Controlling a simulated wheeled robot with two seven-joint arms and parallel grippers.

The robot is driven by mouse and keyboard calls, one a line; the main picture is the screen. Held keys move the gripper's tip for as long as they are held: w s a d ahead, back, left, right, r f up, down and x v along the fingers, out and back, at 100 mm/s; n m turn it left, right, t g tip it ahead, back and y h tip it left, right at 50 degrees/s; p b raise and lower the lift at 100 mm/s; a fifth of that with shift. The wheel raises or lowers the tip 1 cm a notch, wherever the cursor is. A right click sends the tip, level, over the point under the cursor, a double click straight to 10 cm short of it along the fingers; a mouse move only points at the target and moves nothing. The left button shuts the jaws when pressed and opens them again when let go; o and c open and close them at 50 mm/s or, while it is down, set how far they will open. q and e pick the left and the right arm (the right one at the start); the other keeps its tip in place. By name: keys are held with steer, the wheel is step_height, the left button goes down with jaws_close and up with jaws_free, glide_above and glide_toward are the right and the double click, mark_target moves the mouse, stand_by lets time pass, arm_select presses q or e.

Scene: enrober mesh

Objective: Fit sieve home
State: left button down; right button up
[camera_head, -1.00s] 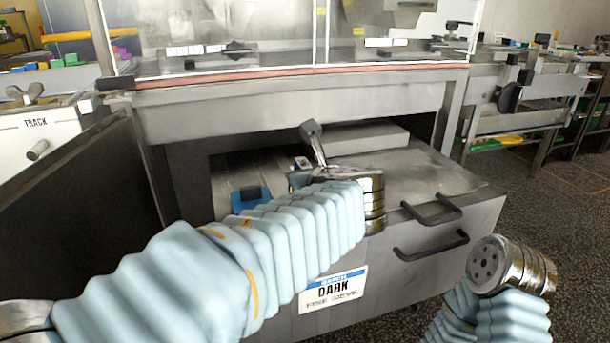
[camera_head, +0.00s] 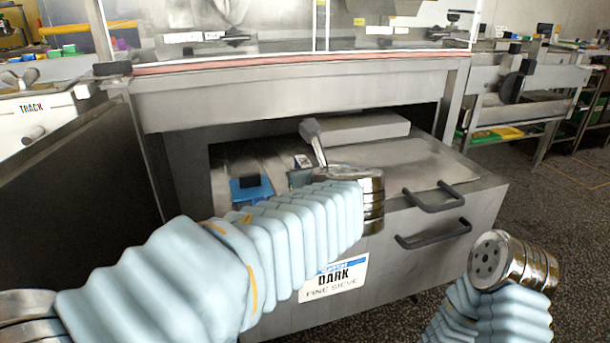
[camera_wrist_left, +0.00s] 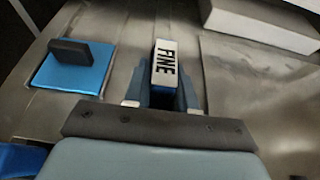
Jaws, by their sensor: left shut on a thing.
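The FINE-labelled block (camera_wrist_left: 165,63), white on top and blue below, sits between the fingers of my left gripper (camera_wrist_left: 162,95), which is shut on it. Whether the block is joined to a sieve frame beneath is hidden. My right arm ends at a metal wrist at lower right; no right fingers show.
A blue plate with a dark tab (camera_wrist_left: 75,65) lies left of the block. A pale flat box (camera_wrist_left: 262,22) lies beyond it to the right. Two dark handles (camera_head: 434,200) (camera_head: 432,236) project at the drawer's right. A dark panel (camera_head: 80,160) stands at left. Floor is clear at right.

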arm_select(q)
steer(key=shift+f, duration=0.35)
